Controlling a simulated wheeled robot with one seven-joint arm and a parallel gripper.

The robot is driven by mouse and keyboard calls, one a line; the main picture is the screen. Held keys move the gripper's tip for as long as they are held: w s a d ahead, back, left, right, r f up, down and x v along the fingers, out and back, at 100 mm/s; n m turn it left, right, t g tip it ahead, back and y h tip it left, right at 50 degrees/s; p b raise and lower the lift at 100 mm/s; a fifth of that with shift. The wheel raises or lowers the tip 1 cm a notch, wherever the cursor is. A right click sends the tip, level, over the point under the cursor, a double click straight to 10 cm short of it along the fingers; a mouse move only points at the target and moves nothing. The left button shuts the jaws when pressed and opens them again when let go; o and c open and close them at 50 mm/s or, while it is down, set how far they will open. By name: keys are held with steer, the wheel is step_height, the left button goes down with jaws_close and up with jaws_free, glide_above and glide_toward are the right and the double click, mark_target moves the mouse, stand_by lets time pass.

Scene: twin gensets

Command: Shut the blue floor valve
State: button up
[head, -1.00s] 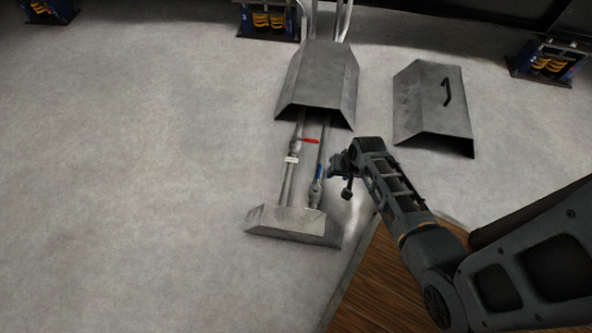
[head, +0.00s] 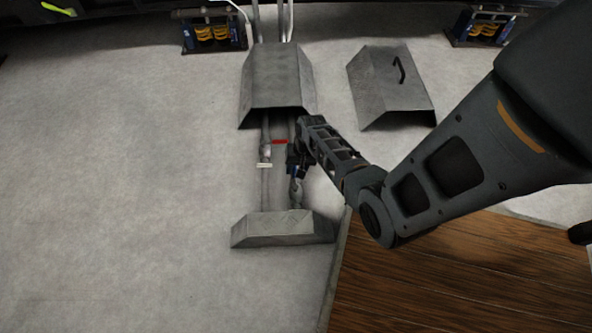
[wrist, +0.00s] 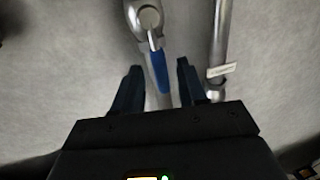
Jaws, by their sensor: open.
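The blue floor valve sits on the right-hand floor pipe; its metal body (head: 296,190) shows just below my gripper (head: 296,160) in the head view. In the wrist view its blue lever (wrist: 160,72) extends from the round valve body (wrist: 149,18) along the pipe. My open gripper (wrist: 158,68) has one finger on each side of the lever, with visible gaps. I cannot tell how far the fingers reach down beside it. In the head view my gripper hides most of the lever.
A red lever (head: 280,142) lies across beside the left pipe, which carries a white tag (head: 264,165). A metal cover (head: 277,80) stands behind and a low ramp cover (head: 283,230) in front. A loose cover with a handle (head: 392,85) lies right. Floor at left is clear.

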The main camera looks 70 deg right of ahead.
steer(key=shift+f, duration=0.15)
jaws_close()
stand_by(0.4)
